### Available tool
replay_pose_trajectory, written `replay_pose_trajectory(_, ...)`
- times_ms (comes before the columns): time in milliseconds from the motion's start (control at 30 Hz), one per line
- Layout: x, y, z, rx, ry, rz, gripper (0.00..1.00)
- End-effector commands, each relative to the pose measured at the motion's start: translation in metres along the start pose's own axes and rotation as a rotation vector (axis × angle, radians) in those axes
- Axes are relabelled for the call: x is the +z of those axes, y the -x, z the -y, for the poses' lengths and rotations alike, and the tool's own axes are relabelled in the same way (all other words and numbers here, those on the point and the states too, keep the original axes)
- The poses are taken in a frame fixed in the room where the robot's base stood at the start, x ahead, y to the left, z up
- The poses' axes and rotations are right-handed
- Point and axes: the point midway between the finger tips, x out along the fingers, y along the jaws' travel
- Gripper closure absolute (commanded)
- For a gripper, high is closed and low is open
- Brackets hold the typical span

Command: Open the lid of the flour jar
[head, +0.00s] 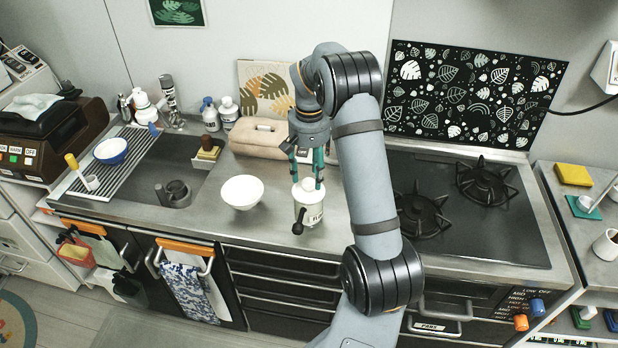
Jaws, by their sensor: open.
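The flour jar (313,217) is a white jar with dark lettering, partly readable. It stands upright on the metal counter near its front edge, right of a white bowl. Its pale lid (308,187) appears to be on. A dark handle-like part with a round end (298,228) shows at the jar's front left. My gripper (307,181) points down from above, with its teal fingers apart on either side of the lid's top. I cannot tell whether the fingers touch the lid. Nothing is seen held.
The white bowl (242,192) stands close on the left. A beige bread-bin-like box (262,139) is behind the gripper. The sink (165,172) lies further left. The gas hob (470,208) is to the right, beyond my arm. Drawers are below the counter edge.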

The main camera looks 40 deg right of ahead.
Motion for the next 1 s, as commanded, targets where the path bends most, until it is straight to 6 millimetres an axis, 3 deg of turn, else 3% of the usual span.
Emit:
replay_pose_trajectory(200,0.001,-0.02,0.001,0.0,0.001,0.001,0.53)
replay_pose_trajectory(500,0.0,-0.023,0.001,0.0,0.0,-0.001,0.53)
replay_pose_trajectory(1000,-0.001,-0.022,0.001,0.0,0.001,-0.001,0.82)
